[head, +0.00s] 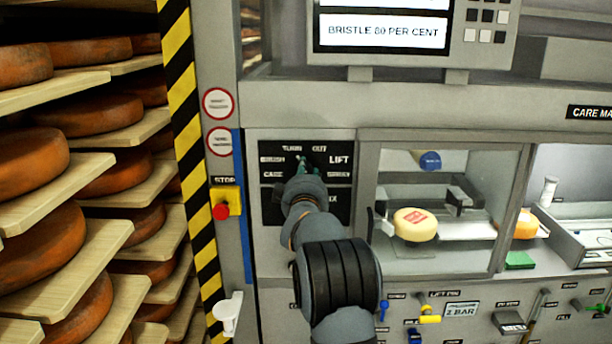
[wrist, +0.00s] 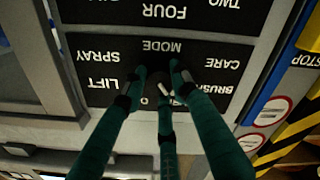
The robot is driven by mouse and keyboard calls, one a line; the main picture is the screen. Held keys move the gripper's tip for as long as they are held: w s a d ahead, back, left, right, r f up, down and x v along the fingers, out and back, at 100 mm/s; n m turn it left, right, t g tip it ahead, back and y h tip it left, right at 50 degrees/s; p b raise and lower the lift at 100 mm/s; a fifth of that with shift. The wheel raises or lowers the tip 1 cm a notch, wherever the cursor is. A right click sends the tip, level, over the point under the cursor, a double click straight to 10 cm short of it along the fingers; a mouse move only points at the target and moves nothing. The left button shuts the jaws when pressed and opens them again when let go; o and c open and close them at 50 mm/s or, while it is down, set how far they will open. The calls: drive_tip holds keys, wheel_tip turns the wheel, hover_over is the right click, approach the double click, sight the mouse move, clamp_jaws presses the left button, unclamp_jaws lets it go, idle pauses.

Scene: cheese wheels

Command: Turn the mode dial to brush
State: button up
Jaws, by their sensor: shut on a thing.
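The black mode panel (head: 331,178) carries the words TURN, OUT, LIFT, SPRAY, CARE and BRUSH around the dial. BRUSH is at the left, above CARE. In the wrist view the panel (wrist: 122,48) is upside down, with MODE above the fingers and BRUSH at the right. My gripper (head: 305,168) reaches the middle of these words. In the wrist view its green fingers (wrist: 158,76) are closed around the mode dial (wrist: 157,88). Only small pale bits of the dial show between the fingers. I cannot tell which word it points at.
A red stop button (head: 221,212) on a yellow box is left of the panel. A glass-fronted bay with a pale cheese wheel (head: 415,225) is at the right. Shelves of orange wheels (head: 92,115) fill the left. A screen (head: 383,30) reads BRISTLE 80 PER CENT.

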drive_tip(key=n, duration=0.6)
drive_tip(key=shift+a+r+p, duration=0.1)
drive_tip(key=shift+r+p, duration=0.2)
drive_tip(key=shift+r, duration=0.1)
drive_tip(key=shift+n, duration=0.3)
drive_tip(key=o, duration=1.1)
drive_tip(key=shift+f, duration=0.3)
drive_tip(key=s, duration=0.8)
drive_tip(key=s+d, duration=0.1)
drive_tip(key=s, duration=0.3)
